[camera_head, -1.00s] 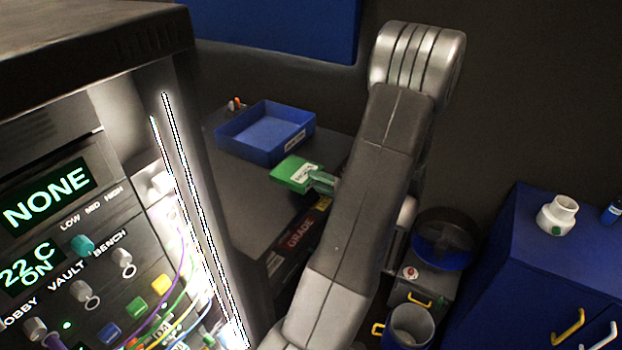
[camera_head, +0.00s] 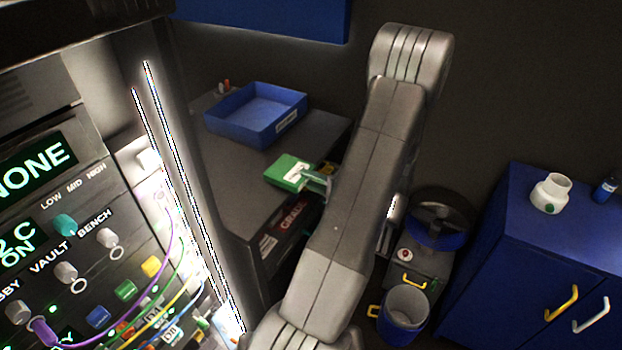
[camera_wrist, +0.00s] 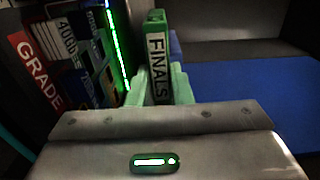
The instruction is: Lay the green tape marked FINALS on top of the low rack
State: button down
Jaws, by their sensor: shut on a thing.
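The green tape (camera_head: 291,172) is held out by my gripper (camera_head: 316,180). In the wrist view the tape (camera_wrist: 157,58) stands between my light-green fingers, with its white FINALS label facing the camera. My gripper is shut on it. The low rack (camera_head: 235,190) is the dark grey unit left of my arm, with a flat top. In the head view the tape overlaps the right part of the rack's top; I cannot tell its height above it. My arm hides part of the rack's right side.
A blue tray (camera_head: 256,113) stands on the rack's far end, with small items beyond it. A red GRADE label (camera_head: 292,215) shows on the rack's front. The tall lit panel (camera_head: 90,240) stands close on the left. A blue cabinet (camera_head: 540,260) and blue bin (camera_head: 404,312) are at right.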

jog(key=shift+f+b, duration=0.6)
jog(key=shift+b, duration=0.15)
jog(key=c, duration=1.2)
grip_release()
jog(key=shift+d, duration=0.1)
jog(key=b+v, duration=0.3)
jog(key=v, duration=1)
jog(key=shift+s+d+b, duration=0.25)
jog(key=shift+b, duration=0.15)
jog(key=o, duration=0.5)
jog(key=shift+o, duration=0.2)
